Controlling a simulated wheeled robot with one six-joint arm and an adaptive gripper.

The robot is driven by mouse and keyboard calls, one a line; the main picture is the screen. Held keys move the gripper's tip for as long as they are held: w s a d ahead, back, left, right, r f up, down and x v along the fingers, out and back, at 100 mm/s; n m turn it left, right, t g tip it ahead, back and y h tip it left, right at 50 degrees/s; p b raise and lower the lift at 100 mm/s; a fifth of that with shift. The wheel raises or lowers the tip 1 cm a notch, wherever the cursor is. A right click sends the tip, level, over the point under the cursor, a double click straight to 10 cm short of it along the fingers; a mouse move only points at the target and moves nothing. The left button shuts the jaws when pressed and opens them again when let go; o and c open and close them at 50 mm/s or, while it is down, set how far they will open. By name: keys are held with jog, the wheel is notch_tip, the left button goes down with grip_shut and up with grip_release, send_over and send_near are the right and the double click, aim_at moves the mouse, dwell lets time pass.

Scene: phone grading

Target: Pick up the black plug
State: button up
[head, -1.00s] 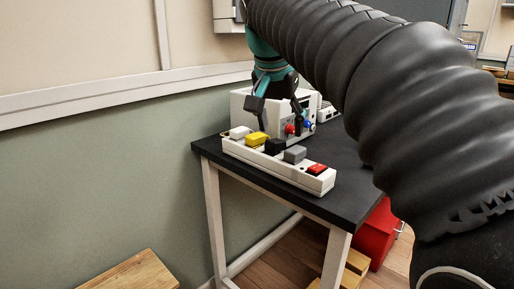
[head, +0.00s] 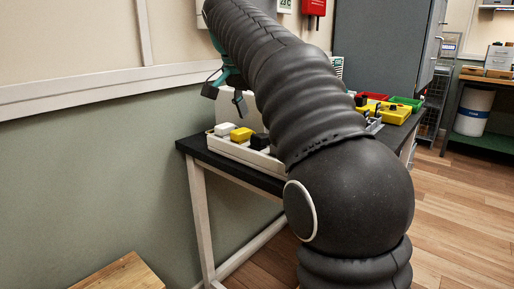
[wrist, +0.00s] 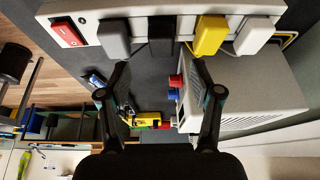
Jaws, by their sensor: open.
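The black plug (head: 259,141) sits in a white power strip (head: 229,150) on the dark table, beside the yellow plug (head: 241,134). In the wrist view, the black plug (wrist: 161,36) stands between the grey plug (wrist: 115,39) and the yellow plug (wrist: 210,36), near the top edge. My gripper (head: 225,97) is above the strip in the head view, partly hidden by my arm. In the wrist view, my gripper (wrist: 161,68) is open and empty, its fingertips apart on either side of the black plug's line and short of it.
A white plug (head: 225,129) is at the strip's left end; the red switch (wrist: 68,33) is at the other end. A light grey box (wrist: 240,88) with red and blue terminals stands beside the strip. Yellow (head: 384,112), red and green trays are farther back.

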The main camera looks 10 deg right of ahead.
aim_at(259, 135)
jog(key=shift+a+b+x, duration=0.2)
jog(key=shift+b+x, duration=0.65)
jog(key=shift+x, duration=2.65)
grip_shut()
